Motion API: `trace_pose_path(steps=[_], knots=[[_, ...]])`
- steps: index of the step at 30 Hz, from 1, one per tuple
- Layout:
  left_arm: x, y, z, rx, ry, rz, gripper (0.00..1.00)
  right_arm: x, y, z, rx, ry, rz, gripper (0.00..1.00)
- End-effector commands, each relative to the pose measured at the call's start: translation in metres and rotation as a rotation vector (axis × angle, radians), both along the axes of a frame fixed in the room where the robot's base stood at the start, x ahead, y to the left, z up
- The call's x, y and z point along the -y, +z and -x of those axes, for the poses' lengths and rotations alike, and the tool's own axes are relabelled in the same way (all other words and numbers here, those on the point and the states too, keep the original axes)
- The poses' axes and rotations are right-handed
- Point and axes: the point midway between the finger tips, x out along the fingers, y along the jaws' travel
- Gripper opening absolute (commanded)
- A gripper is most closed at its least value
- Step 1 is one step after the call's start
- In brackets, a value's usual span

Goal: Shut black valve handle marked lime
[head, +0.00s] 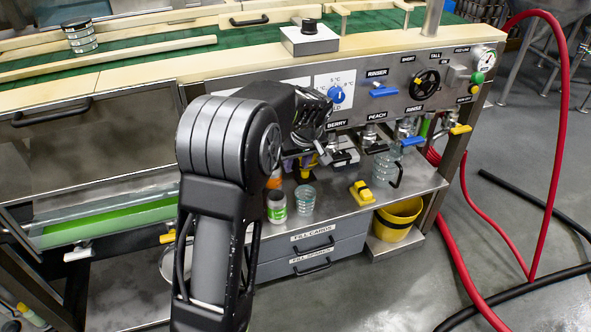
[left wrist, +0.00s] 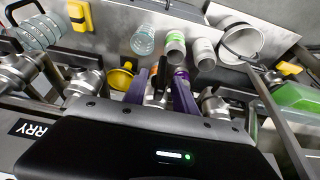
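My left gripper (head: 314,157) reaches in under the front panel, left of the BERRY label. In the left wrist view its two purple fingers (left wrist: 161,88) stand apart. A dark, narrow handle (left wrist: 160,78) shows between them, with a gap to at least one finger; contact is unclear. It looks like the black valve handle, but no lime label is readable; my gripper and arm cover that part of the panel in the head view. My right gripper is in neither view.
Metal valves (left wrist: 87,80) flank the fingers closely. A yellow funnel-like part (left wrist: 121,77) is beside the left finger. Cans and a clear jar (head: 305,199) stand on the shelf below, with a yellow block (head: 361,192). A blue handle (head: 383,91) and black handwheel (head: 424,84) sit right.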

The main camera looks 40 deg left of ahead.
Motion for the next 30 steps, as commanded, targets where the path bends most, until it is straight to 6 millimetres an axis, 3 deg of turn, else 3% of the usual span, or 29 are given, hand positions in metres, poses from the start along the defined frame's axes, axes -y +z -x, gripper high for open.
trace_pose_path(steps=[6,16,27,30], knots=[[-0.008,-0.024,-0.005,0.000,0.001,0.000,0.33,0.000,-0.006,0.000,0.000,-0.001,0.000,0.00],[-0.009,-0.026,-0.006,0.001,0.000,0.000,0.32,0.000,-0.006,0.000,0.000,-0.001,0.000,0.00],[-0.009,-0.026,-0.006,0.001,0.000,0.001,0.02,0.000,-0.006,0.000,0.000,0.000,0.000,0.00],[-0.009,-0.026,-0.006,0.001,0.000,0.001,0.00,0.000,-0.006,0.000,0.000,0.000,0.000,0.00]])
